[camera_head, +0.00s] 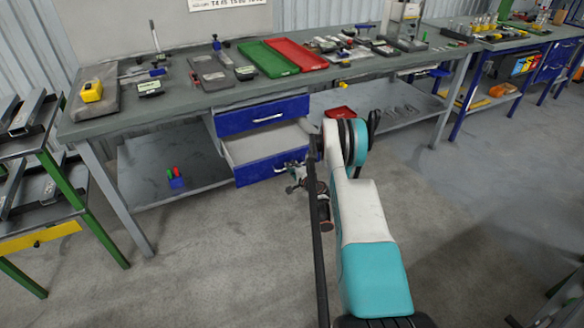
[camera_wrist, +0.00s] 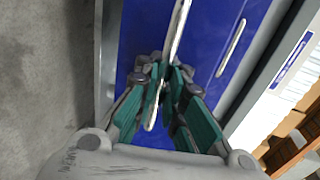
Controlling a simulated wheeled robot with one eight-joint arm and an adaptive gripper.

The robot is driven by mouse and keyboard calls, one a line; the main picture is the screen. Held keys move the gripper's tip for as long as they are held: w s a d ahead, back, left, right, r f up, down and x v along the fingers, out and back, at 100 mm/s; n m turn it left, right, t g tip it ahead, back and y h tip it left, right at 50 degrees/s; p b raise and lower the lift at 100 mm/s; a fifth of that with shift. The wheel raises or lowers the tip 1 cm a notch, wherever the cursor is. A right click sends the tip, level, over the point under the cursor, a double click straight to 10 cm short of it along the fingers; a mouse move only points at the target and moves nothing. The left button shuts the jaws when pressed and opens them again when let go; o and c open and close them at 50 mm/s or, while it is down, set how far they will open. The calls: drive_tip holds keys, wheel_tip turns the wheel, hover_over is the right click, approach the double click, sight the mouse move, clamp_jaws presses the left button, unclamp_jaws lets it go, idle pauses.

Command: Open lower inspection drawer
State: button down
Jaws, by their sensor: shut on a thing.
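The lower inspection drawer (camera_head: 258,172) has a blue front and stands pulled out from under the workbench, its grey inside showing. My gripper (camera_head: 296,172) is at the right part of its front, partly hidden by my arm. In the wrist view my gripper (camera_wrist: 165,85) is shut on the lower drawer's silver handle (camera_wrist: 181,25), with the green-sided fingers on both sides of it. The lower drawer's blue front (camera_wrist: 140,35) fills the middle of that view.
The upper drawer (camera_head: 262,115) is shut; its handle (camera_wrist: 231,48) also shows in the wrist view. The workbench (camera_head: 180,105) carries green and red trays and tools. A green-legged rack (camera_head: 75,185) stands at left. The floor (camera_head: 220,260) before the drawer is clear.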

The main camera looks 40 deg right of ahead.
drive_tip(key=shift+r, duration=0.1)
drive_tip(key=c, duration=2)
unclamp_jaws()
drive_tip(key=shift+o, duration=0.2)
drive_tip(key=shift+r, duration=0.1)
